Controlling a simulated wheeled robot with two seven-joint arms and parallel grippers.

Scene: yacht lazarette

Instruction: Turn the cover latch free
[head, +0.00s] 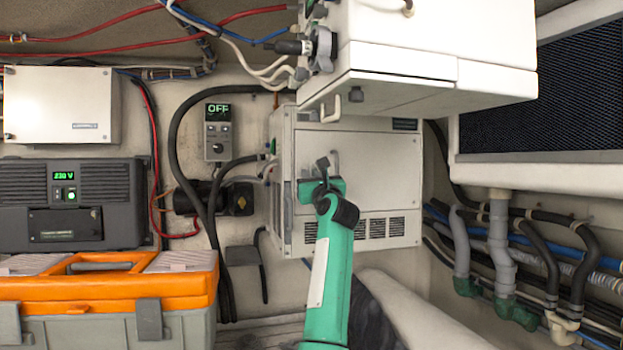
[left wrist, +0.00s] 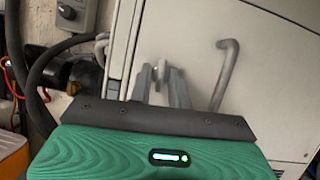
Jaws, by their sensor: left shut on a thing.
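The cover (head: 380,178) is the pale front panel of a white box below a larger white cabinet, and it looks closed. It fills much of the left wrist view (left wrist: 275,75). The cover latch (left wrist: 161,70) is a small grey piece near the panel's left edge. My left gripper (head: 322,168) reaches up to it, and its grey fingers (left wrist: 160,85) are shut on the latch. In the head view the gripper largely hides the latch. A bent grey handle (left wrist: 228,62) stands out to the right of the fingers, clear of them. My right gripper is not in view.
A white cabinet (head: 400,55) overhangs close above the box. Cables and a control with an OFF display (head: 217,130) are on the left. An orange toolbox (head: 100,290) stands lower left. Pipes and hoses (head: 500,240) run along the right.

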